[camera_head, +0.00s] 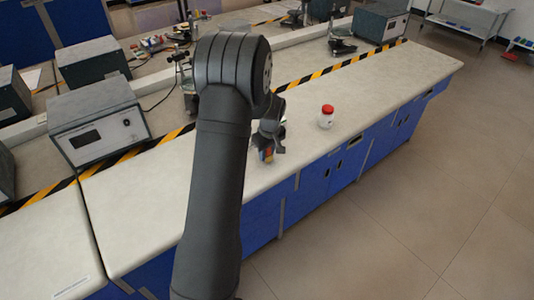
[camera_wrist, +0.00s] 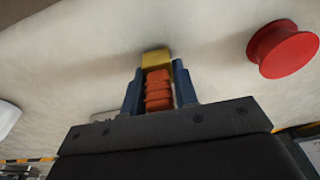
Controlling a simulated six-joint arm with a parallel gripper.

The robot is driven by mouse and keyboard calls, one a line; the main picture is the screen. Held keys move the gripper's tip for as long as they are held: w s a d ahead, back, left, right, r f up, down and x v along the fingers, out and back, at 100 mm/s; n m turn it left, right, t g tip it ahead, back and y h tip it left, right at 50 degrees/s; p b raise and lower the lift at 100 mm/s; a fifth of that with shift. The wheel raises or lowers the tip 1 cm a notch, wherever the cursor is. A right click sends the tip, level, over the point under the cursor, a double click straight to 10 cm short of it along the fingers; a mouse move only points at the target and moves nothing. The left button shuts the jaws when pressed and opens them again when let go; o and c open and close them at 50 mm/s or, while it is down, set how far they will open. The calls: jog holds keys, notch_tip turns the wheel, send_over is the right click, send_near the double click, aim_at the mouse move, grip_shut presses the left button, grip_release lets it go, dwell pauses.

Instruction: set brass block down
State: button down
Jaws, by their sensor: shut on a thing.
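My gripper (camera_head: 269,149) is low over the pale bench top, near its front edge, in the head view. In the wrist view its two blue fingers (camera_wrist: 157,72) are shut on the yellow brass block (camera_wrist: 156,58), which shows at the fingertips. An orange ribbed piece (camera_wrist: 158,90) lies between the fingers, behind the block. In the head view only small yellow and orange patches show at the fingertips. I cannot tell whether the block touches the bench.
A jar with a red lid (camera_head: 327,115) stands right of my gripper; its lid (camera_wrist: 285,48) shows in the wrist view. A grey instrument box (camera_head: 98,122) stands at the left. Striped tape (camera_head: 330,70) runs along the bench's back. The bench right of the jar is clear.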

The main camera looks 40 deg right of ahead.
aim_at(270, 156)
jog(key=shift+f, duration=0.3)
jog(key=shift+f, duration=0.2)
jog(key=c, duration=1.1)
grip_release()
jog(key=shift+r, duration=0.1)
jog(key=r, duration=0.4)
jog(key=s+r, duration=0.1)
jog(key=r, duration=0.7)
jog(key=shift+s, duration=0.25)
